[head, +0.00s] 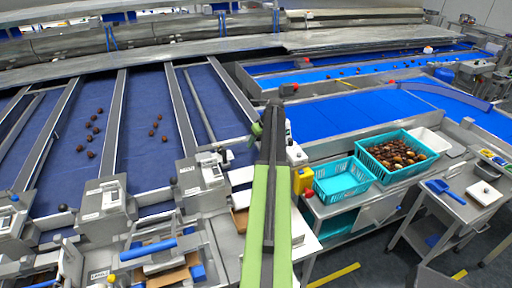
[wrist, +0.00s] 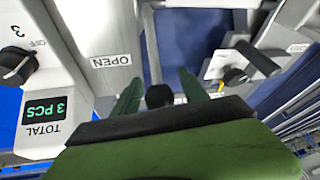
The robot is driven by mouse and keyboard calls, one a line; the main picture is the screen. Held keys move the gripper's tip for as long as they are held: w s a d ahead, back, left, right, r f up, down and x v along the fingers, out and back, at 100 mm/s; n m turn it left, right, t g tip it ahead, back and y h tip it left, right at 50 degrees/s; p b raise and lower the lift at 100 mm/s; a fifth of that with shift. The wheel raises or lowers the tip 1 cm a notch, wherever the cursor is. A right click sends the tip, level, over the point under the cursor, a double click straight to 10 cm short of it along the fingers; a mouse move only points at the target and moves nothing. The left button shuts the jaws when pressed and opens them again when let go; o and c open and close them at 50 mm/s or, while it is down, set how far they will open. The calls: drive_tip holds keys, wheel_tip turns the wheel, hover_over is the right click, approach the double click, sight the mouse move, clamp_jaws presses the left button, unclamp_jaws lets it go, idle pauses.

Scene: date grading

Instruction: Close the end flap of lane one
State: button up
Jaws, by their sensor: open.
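My gripper (wrist: 160,84) is open in the wrist view, its two green fingers apart. A dark round knob (wrist: 159,96) shows between the fingers; I cannot tell whether they touch it. A white plate marked OPEN (wrist: 111,60) is left of the fingers. Left of it, a control box (wrist: 45,110) has a black dial, a 3 beside it, and a display reading 3 PCS. In the head view my green arm reaches up the middle and hides what lies behind it. Blue lanes (head: 135,110) end at grey units (head: 103,197). I cannot tell which is lane one, nor make out its flap.
Dark dates (head: 94,125) lie on the lanes. Right of my arm are an empty teal crate (head: 340,190), a teal crate full of dates (head: 368,160), and a yellow box (head: 304,180). A blue belt (head: 350,110) runs behind them. A black lever (wrist: 258,58) stands right of my fingers.

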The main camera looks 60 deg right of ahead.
drive_tip(key=shift+r, duration=0.1)
drive_tip(key=shift+c, duration=0.2)
clamp_jaws()
idle(1.0)
